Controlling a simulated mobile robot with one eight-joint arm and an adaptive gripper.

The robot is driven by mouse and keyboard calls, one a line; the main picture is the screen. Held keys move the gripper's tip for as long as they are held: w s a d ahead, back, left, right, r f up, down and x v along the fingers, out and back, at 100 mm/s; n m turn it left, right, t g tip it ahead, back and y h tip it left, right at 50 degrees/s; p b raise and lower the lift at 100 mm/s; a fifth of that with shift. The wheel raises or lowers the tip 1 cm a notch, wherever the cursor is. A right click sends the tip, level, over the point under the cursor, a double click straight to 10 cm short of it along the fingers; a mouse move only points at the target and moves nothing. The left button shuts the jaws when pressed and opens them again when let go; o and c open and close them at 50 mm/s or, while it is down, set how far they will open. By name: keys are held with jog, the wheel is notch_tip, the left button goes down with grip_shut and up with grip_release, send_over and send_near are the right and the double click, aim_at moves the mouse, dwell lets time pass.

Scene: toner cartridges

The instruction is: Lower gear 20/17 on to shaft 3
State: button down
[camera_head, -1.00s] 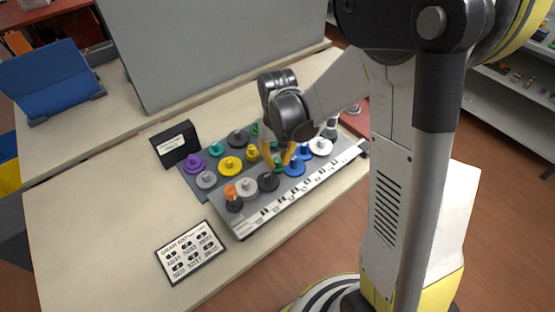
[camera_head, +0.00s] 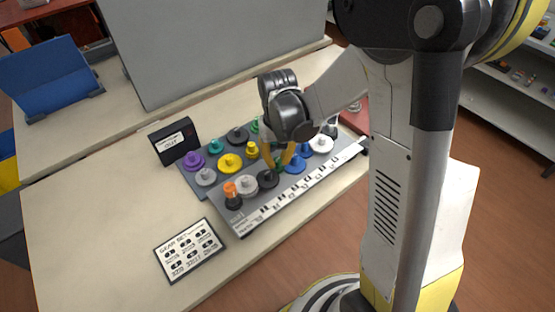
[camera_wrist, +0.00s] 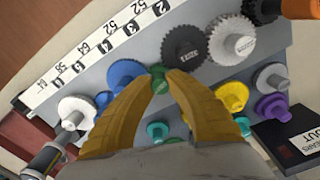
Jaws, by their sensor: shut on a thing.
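My gripper (camera_wrist: 160,84) is shut on a small green gear (camera_wrist: 158,77), its yellow fingers on either side of the gear's hub. In the head view my gripper (camera_head: 278,168) is low over the grey gear board, between a blue gear (camera_head: 296,166) and a black gear (camera_head: 268,179). In the wrist view the blue gear (camera_wrist: 124,74) is left of the green gear and the black gear (camera_wrist: 184,48) is to its right. The shaft under the green gear is hidden, so I cannot tell whether the gear sits around it.
A white number strip (camera_wrist: 88,62) runs along the board's front edge. White, grey, yellow, teal and purple gears (camera_head: 193,160) crowd the board. A black sign box (camera_head: 174,141) stands behind, and a gear-set card (camera_head: 190,250) lies on the open table at front left.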

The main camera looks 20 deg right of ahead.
aim_at(277, 160)
jog(key=c, duration=1.3)
grip_release()
jog(key=shift+c, duration=0.2)
jog(key=shift+r, duration=0.1)
notch_tip(277, 160, up, 12)
